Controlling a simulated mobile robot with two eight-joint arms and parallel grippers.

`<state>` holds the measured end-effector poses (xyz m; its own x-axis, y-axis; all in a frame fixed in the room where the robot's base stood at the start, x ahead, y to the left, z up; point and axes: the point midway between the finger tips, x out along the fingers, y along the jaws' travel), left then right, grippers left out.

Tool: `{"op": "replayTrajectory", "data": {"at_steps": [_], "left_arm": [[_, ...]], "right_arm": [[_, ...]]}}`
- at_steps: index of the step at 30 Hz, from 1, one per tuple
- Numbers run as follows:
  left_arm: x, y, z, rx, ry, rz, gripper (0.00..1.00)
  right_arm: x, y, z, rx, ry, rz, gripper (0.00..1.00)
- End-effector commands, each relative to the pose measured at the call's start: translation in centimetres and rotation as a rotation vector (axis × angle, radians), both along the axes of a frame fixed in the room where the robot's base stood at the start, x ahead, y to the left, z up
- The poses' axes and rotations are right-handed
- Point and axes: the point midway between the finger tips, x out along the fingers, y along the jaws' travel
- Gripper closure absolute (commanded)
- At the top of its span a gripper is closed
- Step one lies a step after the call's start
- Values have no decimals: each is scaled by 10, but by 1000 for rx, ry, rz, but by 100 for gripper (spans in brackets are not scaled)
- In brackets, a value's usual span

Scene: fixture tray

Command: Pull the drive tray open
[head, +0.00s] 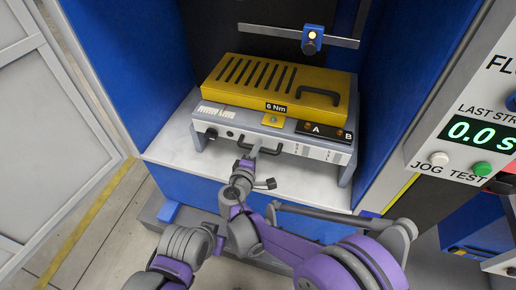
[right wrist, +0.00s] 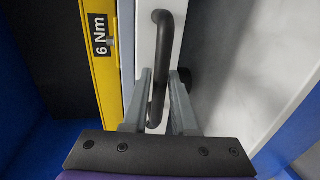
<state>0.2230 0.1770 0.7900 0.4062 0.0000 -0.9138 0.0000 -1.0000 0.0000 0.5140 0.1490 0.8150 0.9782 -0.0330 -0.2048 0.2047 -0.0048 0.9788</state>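The drive tray's pale front (head: 233,133) is the front of the grey fixture below the yellow cover; it looks flush, with no clear gap. Its black bar handle (head: 275,151) is partly hidden by my right gripper (head: 254,152). In the right wrist view the handle (right wrist: 160,40) runs between the two grey fingers of my right gripper (right wrist: 160,85). The fingers sit close on both sides of the bar, and it fills the narrow gap at their tips. My left gripper is not in view.
The yellow cover (head: 255,78) with a "6 Nm" label has its own dark handle (head: 318,94). The fixture stands on a white bench (head: 175,148) between blue walls. A control panel (head: 460,130) stands at right. Bare bench lies in front of the tray.

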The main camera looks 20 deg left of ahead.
Motion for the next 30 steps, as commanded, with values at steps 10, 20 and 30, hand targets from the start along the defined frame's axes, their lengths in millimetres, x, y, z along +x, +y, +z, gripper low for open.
{"op": "replayTrajectory", "data": {"at_steps": [10,20,30], "left_arm": [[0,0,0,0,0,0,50],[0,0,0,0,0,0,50],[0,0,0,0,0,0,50]], "right_arm": [[0,0,0,0,0,-1,100],[0,0,0,0,0,-1,100],[1,-1,0,0,0,-1,100]]}}
